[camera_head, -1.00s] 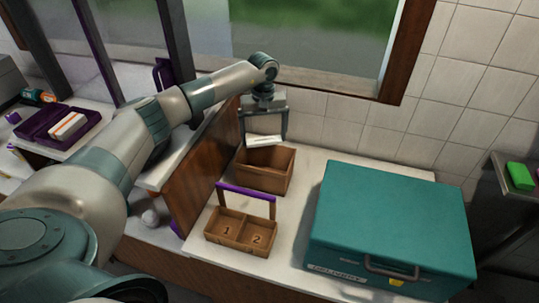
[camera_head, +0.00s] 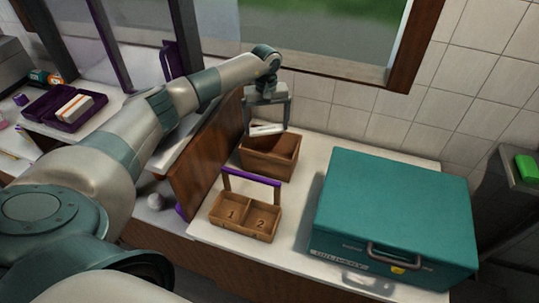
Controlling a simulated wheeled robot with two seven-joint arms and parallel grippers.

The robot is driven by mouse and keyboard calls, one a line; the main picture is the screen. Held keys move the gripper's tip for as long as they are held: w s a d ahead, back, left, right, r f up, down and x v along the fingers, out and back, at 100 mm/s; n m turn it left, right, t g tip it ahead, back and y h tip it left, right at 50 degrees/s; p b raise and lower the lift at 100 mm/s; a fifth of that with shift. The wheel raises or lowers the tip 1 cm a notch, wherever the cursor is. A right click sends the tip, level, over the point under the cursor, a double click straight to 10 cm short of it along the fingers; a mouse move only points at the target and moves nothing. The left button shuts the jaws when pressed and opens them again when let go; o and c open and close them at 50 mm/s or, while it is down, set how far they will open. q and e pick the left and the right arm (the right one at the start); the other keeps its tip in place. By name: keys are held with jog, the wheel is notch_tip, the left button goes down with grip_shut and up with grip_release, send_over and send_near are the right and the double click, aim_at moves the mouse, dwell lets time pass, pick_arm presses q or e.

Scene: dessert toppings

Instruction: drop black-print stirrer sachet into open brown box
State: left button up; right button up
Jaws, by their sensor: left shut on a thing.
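The open brown box (camera_head: 266,166) stands on the white counter near the wall, behind the two-compartment caddy. My left gripper (camera_head: 266,126) is above the back of this box, pointing down. It is shut on a small white sachet (camera_head: 264,130), held level at about the box's rim height or a little above. The print on the sachet is too small to read. Part of the box's inside is hidden behind the sachet and gripper. My right gripper is not in view.
A wooden caddy (camera_head: 244,217) with a purple handle and compartments marked 1 and 2 stands in front of the box. A large teal case (camera_head: 395,210) fills the right of the counter. A wooden partition (camera_head: 207,160) stands at the left. A purple case (camera_head: 65,105) lies beyond it.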

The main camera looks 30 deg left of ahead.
aim_at(266, 129)
pick_arm(q)
jog(key=shift+f+b, duration=0.3)
jog(key=shift+f, duration=1.3)
jog(key=o, duration=0.7)
jog(key=shift+r, duration=0.1)
jog(key=shift+w+a+r+b, duration=0.1)
jog(key=shift+r+b, duration=0.4)
jog(key=shift+r, duration=0.3)
jog(key=shift+r+b, duration=2.7)
jog(key=shift+r, duration=5.15)
jog(key=shift+f, duration=0.1)
